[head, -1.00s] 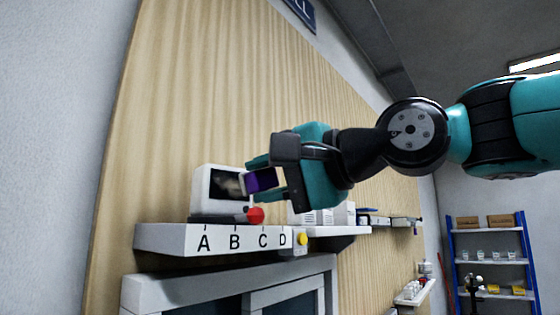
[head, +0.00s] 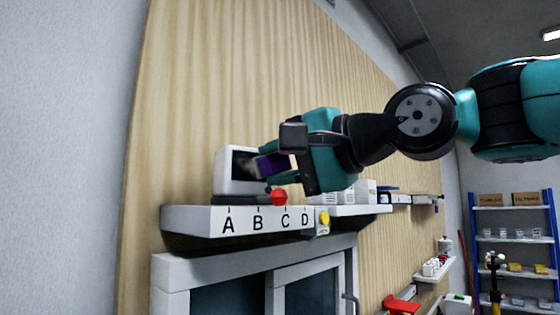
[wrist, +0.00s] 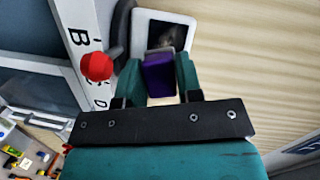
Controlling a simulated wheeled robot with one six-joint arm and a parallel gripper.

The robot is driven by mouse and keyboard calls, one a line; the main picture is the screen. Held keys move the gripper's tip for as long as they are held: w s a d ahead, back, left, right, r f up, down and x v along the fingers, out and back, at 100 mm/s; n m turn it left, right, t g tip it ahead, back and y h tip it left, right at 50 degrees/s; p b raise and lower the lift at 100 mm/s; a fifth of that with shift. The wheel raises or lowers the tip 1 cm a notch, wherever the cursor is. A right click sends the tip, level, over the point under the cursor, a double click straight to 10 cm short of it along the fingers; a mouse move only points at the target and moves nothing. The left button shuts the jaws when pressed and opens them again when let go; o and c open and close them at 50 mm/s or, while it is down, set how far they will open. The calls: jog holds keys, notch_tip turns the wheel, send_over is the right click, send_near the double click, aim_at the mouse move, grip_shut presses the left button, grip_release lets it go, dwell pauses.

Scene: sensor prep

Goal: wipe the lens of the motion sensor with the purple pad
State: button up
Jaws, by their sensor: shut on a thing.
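The motion sensor (head: 225,172) is a white box with a dark lens face, standing on the lettered shelf above A and B. In the wrist view the sensor's dark lens (wrist: 164,32) shows pale smudges. My gripper (head: 268,168) is shut on the purple pad (head: 275,165), with one teal finger on each side of it. The pad also shows in the wrist view (wrist: 159,78), in front of the lower part of the lens. The pad overlaps the lens in both views; I cannot tell whether they touch.
A red knob (head: 278,197) sticks out at the front of the lettered shelf (head: 190,219), close below my gripper. A yellow knob (head: 324,217) is by D. White boxes (head: 365,190) stand to the right. A blue rack (head: 470,255) stands far right.

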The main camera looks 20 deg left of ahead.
jog(key=shift+w+a+p, duration=0.55)
jog(key=shift+a+p, duration=0.05)
jog(key=shift+a, duration=0.15)
jog(key=shift+s, duration=0.1)
jog(key=shift+s+a, duration=0.65)
jog(key=shift+s, duration=0.3)
jog(key=shift+w+d, duration=0.7)
jog(key=shift+w, duration=0.35)
jog(key=shift+s+a, duration=0.7)
jog(key=shift+s, duration=0.25)
jog(key=shift+w+d, duration=0.75)
jog(key=shift+w, duration=0.2)
